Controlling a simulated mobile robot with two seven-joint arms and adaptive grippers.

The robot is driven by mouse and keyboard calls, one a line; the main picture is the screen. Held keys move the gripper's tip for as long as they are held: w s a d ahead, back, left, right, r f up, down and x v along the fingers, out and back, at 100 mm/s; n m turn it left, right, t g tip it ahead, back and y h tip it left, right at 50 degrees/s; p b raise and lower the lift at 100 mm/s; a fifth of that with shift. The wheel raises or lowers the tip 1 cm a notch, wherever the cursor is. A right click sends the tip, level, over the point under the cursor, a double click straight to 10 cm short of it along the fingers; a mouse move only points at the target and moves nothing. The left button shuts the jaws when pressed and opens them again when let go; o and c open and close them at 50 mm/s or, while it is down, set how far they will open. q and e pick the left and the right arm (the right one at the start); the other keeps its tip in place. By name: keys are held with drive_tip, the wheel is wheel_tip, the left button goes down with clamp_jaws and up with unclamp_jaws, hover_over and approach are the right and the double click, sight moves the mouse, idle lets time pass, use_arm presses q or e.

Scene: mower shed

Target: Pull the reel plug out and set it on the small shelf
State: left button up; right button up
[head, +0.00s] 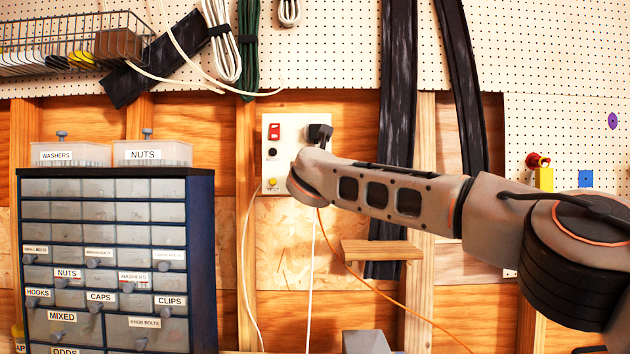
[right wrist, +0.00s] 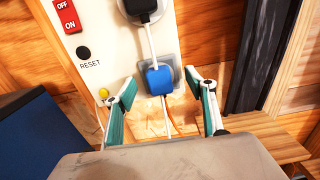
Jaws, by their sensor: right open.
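The white power panel (head: 285,130) is on the wall, with a black plug (head: 320,133) in its upper socket. In the right wrist view a blue plug (right wrist: 158,80) sits in the lower socket; a pale cord runs down from the black plug across it. I cannot tell for certain which is the reel plug. My right gripper (right wrist: 168,92) is open and empty, its teal fingers on either side of and slightly below the blue plug. In the head view my right wrist hides this plug. The small wooden shelf (head: 380,250) looks empty, below and right of the panel. My left gripper is out of view.
A red switch (head: 274,131) and a yellow button (head: 273,184) are on the panel. A blue drawer cabinet (head: 201,260) with bins on top stands left. An orange cord (head: 370,284) and white cords hang below the panel. Dark straps (head: 398,80) hang right of it.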

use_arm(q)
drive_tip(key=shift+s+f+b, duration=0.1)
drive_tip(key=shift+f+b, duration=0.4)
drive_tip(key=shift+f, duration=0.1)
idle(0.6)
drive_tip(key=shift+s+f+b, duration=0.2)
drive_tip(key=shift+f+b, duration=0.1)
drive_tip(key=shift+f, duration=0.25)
